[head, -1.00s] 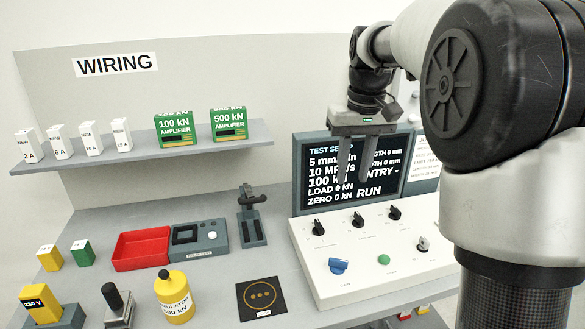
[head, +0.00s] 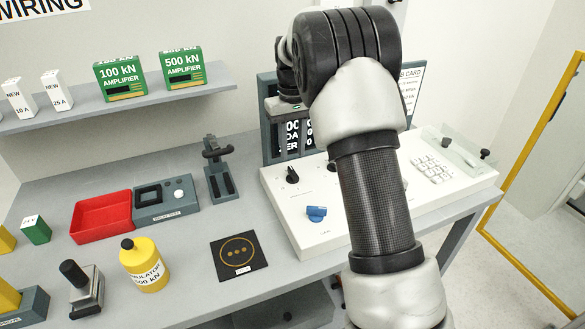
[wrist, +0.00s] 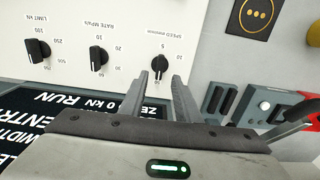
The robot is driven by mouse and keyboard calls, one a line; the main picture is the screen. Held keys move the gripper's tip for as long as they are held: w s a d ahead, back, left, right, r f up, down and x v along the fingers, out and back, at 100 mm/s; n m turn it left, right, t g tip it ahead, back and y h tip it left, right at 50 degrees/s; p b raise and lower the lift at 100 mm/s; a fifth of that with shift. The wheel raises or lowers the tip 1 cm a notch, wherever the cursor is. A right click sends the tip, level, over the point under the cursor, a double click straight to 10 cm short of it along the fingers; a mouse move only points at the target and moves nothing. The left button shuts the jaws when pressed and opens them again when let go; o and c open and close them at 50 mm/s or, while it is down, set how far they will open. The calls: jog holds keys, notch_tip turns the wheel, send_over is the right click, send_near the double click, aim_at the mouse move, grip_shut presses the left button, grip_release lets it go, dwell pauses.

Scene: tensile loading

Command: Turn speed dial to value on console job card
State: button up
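The speed dial is the black knob labelled SPEED mm/min (wrist: 160,64) in the wrist view. In the head view it is the leftmost black knob (head: 292,174) on the white console (head: 280,206). My gripper (wrist: 160,82) is open and empty, its two fingers apart just short of the speed dial, which shows between and beyond the tips. In the head view my gripper (head: 294,148) is just above and behind that dial. The job card (head: 410,88) is partly hidden behind my arm; its text is too small to read.
The rate dial (wrist: 98,58) and limit dial (wrist: 38,49) stand beside the speed dial. A dark screen (wrist: 62,130) rises behind the console. A blue knob (head: 316,213) sits at the console's front. A relay test box (head: 166,201) and black clamp stand (head: 219,172) are left.

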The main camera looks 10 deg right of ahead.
aim_at(293, 170)
notch_tip(293, 170, down, 7)
jog(key=shift+r, duration=0.1)
dwell(0.3)
grip_shut()
